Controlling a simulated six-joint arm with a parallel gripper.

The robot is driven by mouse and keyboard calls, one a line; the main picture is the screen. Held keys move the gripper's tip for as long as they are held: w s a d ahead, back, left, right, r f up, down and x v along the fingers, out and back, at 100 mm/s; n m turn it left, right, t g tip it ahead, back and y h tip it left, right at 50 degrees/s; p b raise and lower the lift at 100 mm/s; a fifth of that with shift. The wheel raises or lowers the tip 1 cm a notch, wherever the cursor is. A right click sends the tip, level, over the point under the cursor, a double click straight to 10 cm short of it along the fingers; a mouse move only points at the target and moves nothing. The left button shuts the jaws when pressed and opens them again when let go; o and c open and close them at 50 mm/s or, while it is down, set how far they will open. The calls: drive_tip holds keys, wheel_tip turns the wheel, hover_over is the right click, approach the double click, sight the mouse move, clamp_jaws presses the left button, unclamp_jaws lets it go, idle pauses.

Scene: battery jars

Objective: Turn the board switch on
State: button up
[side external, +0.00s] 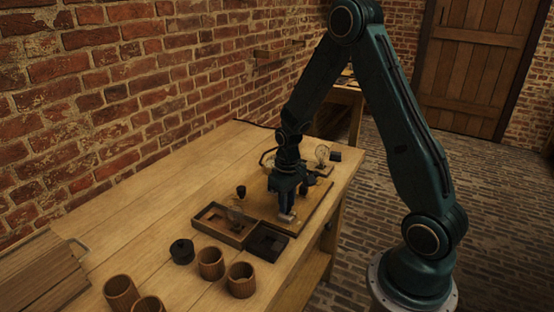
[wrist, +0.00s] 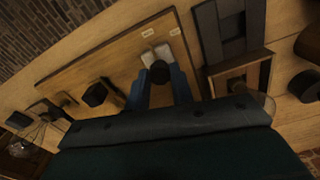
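The board (side external: 310,214) lies flat on the workbench, with a pale block-like fitting (side external: 287,217) near its front edge. In the wrist view this fitting (wrist: 157,55) has a round black knob (wrist: 160,72), which seems to be the switch; its on or off position cannot be read. My gripper (side external: 287,208) points down over it. In the wrist view the two blue fingertips (wrist: 161,76) are apart, one on each side of the black knob. Whether they touch it cannot be told. A second black knob (wrist: 95,95) stands on the board to the left.
A wooden tray (side external: 222,228) and a dark tray (side external: 268,241) adjoin the board's front. Several brown jars (side external: 211,263) and a black lid-like piece (side external: 182,251) stand nearer the camera. A glass bulb (side external: 322,154) is at the back.

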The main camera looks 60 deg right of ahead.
drive_tip(key=shift+m, duration=0.4)
clamp_jaws()
drive_tip(key=m, duration=1.1)
idle(0.4)
drive_tip(key=o, duration=0.9)
unclamp_jaws()
drive_tip(key=shift+r, duration=0.1)
wheel_tip(320, 180, up, 14)
drive_tip(key=shift+f, duration=0.15)
